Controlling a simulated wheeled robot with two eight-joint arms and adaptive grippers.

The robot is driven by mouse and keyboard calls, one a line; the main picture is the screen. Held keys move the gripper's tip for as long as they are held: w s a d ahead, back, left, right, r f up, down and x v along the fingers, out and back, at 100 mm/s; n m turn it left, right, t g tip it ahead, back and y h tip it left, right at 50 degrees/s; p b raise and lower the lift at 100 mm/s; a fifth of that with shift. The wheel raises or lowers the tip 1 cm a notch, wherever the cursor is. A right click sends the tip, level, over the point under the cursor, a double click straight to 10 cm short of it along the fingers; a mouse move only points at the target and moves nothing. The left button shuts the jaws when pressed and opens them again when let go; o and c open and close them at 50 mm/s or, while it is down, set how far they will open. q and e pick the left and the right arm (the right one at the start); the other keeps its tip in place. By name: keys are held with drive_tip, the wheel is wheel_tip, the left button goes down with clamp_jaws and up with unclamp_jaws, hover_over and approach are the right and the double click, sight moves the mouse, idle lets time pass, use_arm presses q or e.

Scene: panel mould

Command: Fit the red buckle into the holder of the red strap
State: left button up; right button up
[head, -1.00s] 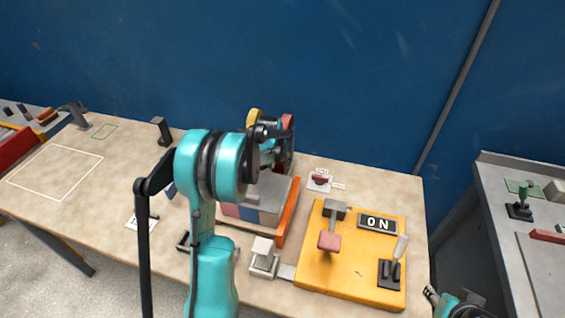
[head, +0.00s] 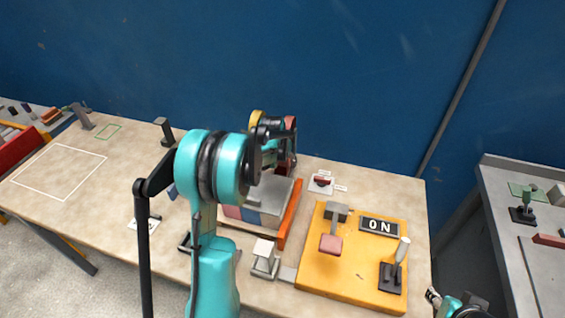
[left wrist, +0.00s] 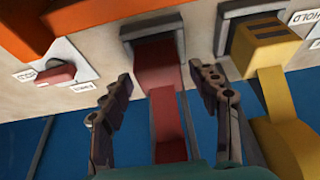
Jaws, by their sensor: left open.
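In the left wrist view a red strap (left wrist: 167,125) runs up the middle to a wider red buckle piece (left wrist: 157,62), which meets a dark grey holder (left wrist: 150,27). I cannot tell how deep it sits. My left gripper (left wrist: 160,80) is open, with one finger on each side of the red piece and visible gaps. In the head view my left gripper (head: 272,138) is at the back of the table, between yellow and red parts, and my arm hides much of it. My right gripper (head: 434,296) shows only partly at the lower right edge.
A yellow buckle (left wrist: 265,42) and its strap are close on the right in the wrist view. A small red piece (head: 322,181) lies on a white labelled card. An orange panel (head: 310,275) with an "ON" sign and levers stands at front right. The left tabletop is mostly clear.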

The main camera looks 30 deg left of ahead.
use_arm(q)
drive_tip(key=p+v, duration=0.3)
drive_tip(key=v, duration=0.8)
drive_tip(key=s+d+r+m+t, duration=0.1)
drive_tip(key=s+d+r, duration=0.6)
drive_tip(key=s+d, duration=0.45)
drive_tip(key=s+d+f+m+t+h, duration=0.1)
drive_tip(key=s+d+f+t, duration=0.1)
drive_tip(key=s+d, duration=0.7)
drive_tip(key=s, duration=0.4)
drive_tip(key=shift+m, duration=0.3)
